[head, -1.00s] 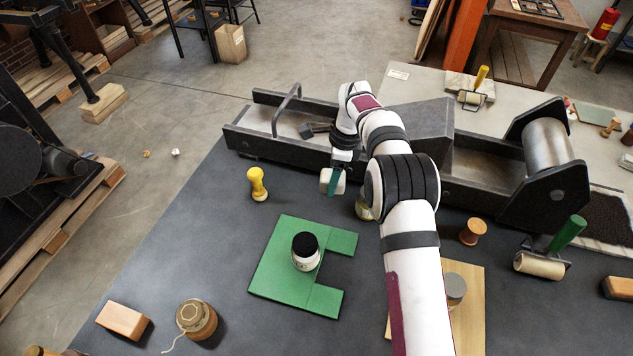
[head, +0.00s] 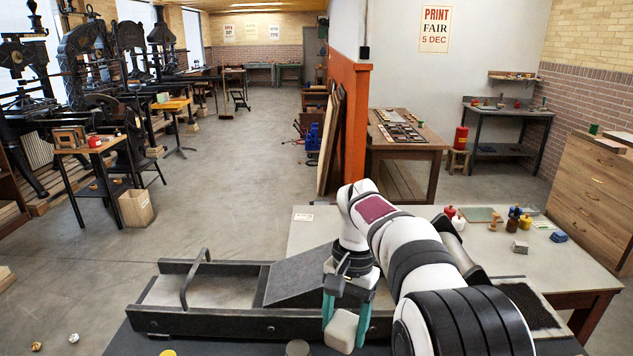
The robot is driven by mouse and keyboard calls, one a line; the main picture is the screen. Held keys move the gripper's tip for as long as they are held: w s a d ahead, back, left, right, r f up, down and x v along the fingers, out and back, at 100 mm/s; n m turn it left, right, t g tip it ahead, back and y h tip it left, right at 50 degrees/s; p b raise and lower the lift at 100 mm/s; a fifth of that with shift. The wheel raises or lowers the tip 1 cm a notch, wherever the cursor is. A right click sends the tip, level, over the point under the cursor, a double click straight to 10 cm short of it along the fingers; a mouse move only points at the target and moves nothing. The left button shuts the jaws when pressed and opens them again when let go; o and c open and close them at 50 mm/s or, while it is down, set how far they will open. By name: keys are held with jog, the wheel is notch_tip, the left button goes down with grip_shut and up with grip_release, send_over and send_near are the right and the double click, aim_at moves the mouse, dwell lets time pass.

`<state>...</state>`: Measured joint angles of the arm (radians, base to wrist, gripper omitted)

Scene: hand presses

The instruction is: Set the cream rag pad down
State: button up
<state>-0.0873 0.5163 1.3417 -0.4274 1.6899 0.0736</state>
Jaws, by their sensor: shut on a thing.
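The cream rag pad (head: 341,332) is a pale rounded block in the lower middle of the head view. My gripper (head: 346,318) points down and is shut on it, with a teal finger on either side. The pad hangs in front of the near rail of the hand press (head: 200,320). The picture does not show how far it is above the dark bench.
The press's sloping grey slab (head: 300,276) is behind and left of my gripper. A round grey top (head: 297,348) and a yellow top (head: 168,352) show at the lower edge. A pale table (head: 560,262) with small items stands at right. Most of the bench is out of view.

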jog(key=s+d+r+n, duration=0.5)
jog(key=s+n, duration=0.1)
jog(key=s, duration=0.1)
jog(key=shift+s+d+r+h, duration=0.25)
jog(key=shift+s+d+h, duration=0.05)
jog(key=shift+d+h, duration=0.1)
jog(key=shift+a, duration=0.1)
jog(key=a+f+n, duration=0.2)
jog(key=f+n, duration=0.4)
jog(key=f, duration=0.3)
jog(key=a+f+n+t+h, duration=0.1)
jog(key=a+f+n, duration=0.2)
jog(key=f+n, duration=0.3)
jog(key=a+f+n, duration=0.3)
jog(key=f+n, duration=0.3)
jog(key=f, duration=0.6)
jog(key=shift+w+a+f+t+h, duration=0.2)
jog(key=shift+w+f+t+h, duration=0.1)
jog(key=shift+f+h, duration=0.1)
jog(key=o, duration=1.3)
jog(key=shift+o, duration=0.2)
